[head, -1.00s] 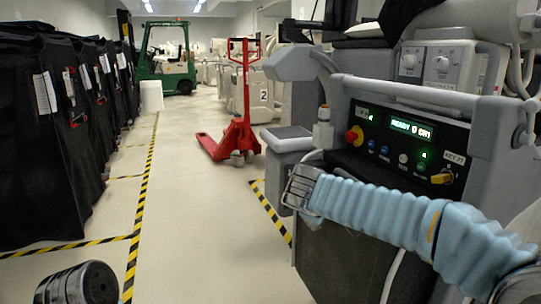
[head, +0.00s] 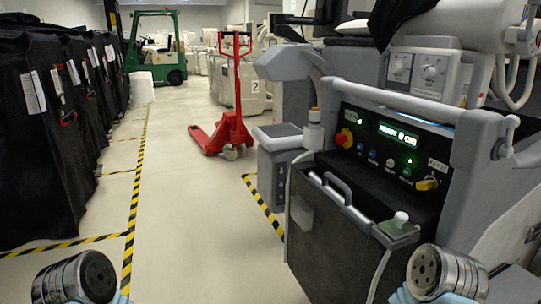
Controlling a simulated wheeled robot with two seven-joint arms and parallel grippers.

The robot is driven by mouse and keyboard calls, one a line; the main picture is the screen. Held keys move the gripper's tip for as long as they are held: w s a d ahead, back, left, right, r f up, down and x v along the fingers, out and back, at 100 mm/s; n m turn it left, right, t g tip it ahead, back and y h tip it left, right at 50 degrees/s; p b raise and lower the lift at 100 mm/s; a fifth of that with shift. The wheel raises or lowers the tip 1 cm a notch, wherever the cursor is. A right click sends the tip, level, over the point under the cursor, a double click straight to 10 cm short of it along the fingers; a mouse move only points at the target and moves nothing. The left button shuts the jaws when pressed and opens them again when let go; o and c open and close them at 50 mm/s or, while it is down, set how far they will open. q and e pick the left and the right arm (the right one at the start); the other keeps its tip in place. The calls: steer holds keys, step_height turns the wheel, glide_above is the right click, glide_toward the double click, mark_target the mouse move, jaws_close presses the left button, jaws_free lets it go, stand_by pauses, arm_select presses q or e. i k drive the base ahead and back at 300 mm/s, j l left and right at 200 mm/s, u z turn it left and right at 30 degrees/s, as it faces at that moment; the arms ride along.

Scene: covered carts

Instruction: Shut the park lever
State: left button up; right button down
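A grey mobile machine (head: 465,150) stands at the right in the head view, with a black control panel and a green lit display (head: 398,134). No part is readably marked as the park lever, so I cannot tell which it is. A grey bar handle (head: 338,187) and a white knob (head: 401,217) on a greenish plate sit on its front top edge. A yellow key-like switch (head: 427,184) and a red knob on yellow (head: 345,138) are on the panel. Neither gripper shows; only round dark and metal links of my arms show at the bottom corners.
A grey bracket box (head: 282,140) juts from the machine's left side. A red pallet jack (head: 230,130) and green forklift (head: 158,50) stand beyond. Black covered carts (head: 40,140) line the left. The floor between is clear, with yellow-black tape (head: 138,190).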

mark_target(511, 123)
steer(key=l+z, duration=0.2)
steer(key=z, duration=1.1)
steer(key=k+l, duration=0.05)
